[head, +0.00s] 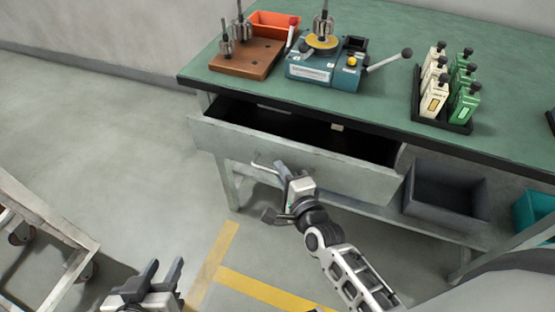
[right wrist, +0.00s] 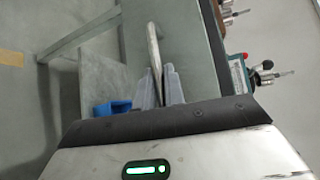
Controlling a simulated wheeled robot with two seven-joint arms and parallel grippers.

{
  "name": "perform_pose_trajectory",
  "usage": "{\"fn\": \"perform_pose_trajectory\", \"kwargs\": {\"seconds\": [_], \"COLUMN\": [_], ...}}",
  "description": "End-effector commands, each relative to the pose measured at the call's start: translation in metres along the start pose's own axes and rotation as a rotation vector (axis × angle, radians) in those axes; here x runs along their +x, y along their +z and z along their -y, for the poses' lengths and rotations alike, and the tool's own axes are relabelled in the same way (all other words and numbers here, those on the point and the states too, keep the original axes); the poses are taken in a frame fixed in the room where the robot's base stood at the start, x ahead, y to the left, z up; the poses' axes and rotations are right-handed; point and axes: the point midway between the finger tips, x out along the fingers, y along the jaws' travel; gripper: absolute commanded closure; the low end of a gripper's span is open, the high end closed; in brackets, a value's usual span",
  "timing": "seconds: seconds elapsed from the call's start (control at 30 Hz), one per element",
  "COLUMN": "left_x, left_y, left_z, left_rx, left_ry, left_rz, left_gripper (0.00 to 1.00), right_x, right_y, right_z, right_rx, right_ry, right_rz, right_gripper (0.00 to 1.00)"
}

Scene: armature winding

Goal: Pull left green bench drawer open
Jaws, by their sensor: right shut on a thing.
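The left drawer (head: 350,172) of the green-topped bench (head: 385,88) is pulled out, and its dark inside shows behind the grey front. Its bar handle (head: 262,167) sticks out from the front. My right gripper (head: 284,174) is at the handle and shut on it. In the right wrist view the handle (right wrist: 154,42) runs down between the two grey fingers (right wrist: 159,86). My left gripper (head: 164,267) is at the lower left of the head view, away from the bench, fingers apart and empty.
On the bench top stand a brown block with spindles (head: 246,58), an orange bin (head: 275,22), a blue winding device (head: 325,68) and a black tray (head: 440,120) of cards. A grey bin (head: 448,190) sits below. A cart (head: 45,240) stands left. Floor between is clear.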

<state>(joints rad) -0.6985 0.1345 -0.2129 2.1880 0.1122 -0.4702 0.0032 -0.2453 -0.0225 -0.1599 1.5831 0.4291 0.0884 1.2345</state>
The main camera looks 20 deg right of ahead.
Motion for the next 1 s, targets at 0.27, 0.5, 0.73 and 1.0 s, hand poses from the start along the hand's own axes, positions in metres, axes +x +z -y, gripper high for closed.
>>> {"fn": "perform_pose_trajectory", "kwargs": {"seconds": [0.27, 0.5, 0.73, 1.0], "left_x": [0.002, 0.001, 0.001, -0.002], "left_y": [-0.001, -0.001, -0.002, -0.006], "left_z": [0.001, 0.001, 0.001, 0.001], "left_rx": [0.0, 0.0, 0.001, 0.007], "left_ry": [-0.002, -0.002, -0.003, -0.006], "left_rz": [-0.004, -0.004, -0.005, -0.004], "left_gripper": [0.64, 0.64, 0.64, 0.64], "right_x": [0.0, 0.0, -0.007, -0.062], "right_y": [0.001, 0.0, 0.0, 0.0], "right_z": [-0.001, 0.0, -0.001, -0.001], "right_rx": [-0.001, -0.001, -0.002, -0.002], "right_ry": [0.001, 0.0, 0.001, 0.004], "right_rz": [0.001, 0.001, 0.001, 0.002], "right_gripper": [0.86, 0.67, 0.67, 0.67]}}
